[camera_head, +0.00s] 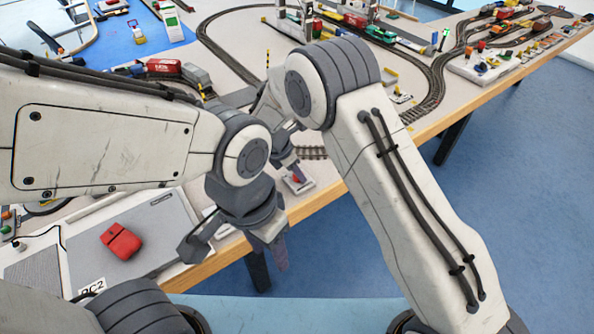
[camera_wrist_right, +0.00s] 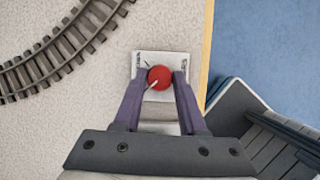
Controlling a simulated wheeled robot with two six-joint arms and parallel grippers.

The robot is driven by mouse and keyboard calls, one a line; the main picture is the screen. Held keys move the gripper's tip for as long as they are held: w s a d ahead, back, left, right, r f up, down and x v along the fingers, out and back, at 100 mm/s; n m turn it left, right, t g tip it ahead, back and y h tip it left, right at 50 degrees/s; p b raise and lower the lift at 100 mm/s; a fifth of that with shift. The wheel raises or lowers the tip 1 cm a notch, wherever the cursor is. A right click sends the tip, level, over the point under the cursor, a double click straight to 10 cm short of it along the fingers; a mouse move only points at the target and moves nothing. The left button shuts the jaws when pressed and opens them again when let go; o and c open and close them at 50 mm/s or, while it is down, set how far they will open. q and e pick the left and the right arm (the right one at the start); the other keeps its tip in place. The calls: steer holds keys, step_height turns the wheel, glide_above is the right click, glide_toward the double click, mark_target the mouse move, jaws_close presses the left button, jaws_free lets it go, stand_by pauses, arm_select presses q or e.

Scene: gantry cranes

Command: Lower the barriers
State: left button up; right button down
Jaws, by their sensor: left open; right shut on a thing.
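A red knob (camera_wrist_right: 159,77) sits on a small white plate (camera_wrist_right: 142,60) near the table edge. It also shows in the head view (camera_head: 297,179), partly hidden by my right gripper (camera_head: 289,172). My right gripper's purple fingers (camera_wrist_right: 160,82) are shut on the knob, one on each side. My left gripper (camera_head: 233,252) is open and empty, lower down by the table's front edge, apart from the knob. A thin yellow and dark striped upright post (camera_head: 267,59) stands beside the track; I cannot tell whether it is a barrier. My arms hide the middle of the layout.
Curved model track (camera_head: 232,62) runs over the table, with a short piece (camera_wrist_right: 60,50) left of the plate. A red object (camera_head: 122,240) lies on a grey panel at the front left. Model trains and small models stand farther back. Blue floor lies beyond the wooden edge.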

steer(key=m+g+p, duration=0.1)
steer(key=m, duration=0.2)
steer(key=shift+w+a+m+h, duration=0.1)
steer(key=shift+m+h, duration=0.2)
steer(key=m+g, duration=0.1)
steer(key=m, duration=0.2)
steer(key=shift+w+m+g+p, duration=0.1)
steer(key=shift+m+g+p, duration=0.2)
steer(key=shift+m+p, duration=0.1)
steer(key=m, duration=0.2)
steer(key=m+g, duration=0.1)
steer(key=m, duration=0.1)
steer(key=shift+w+g, duration=0.15)
steer(key=shift+g, duration=0.15)
steer(key=m, duration=0.3)
steer(key=m+g+y+b, duration=0.1)
steer(key=m, duration=0.1)
steer(key=shift+w+m+g, duration=0.1)
steer(key=shift+m+g, duration=0.2)
steer(key=shift+m, duration=0.1)
steer(key=shift+y, duration=0.3)
steer(key=shift+c, duration=2.3)
jaws_free()
steer(key=shift+r, duration=0.1)
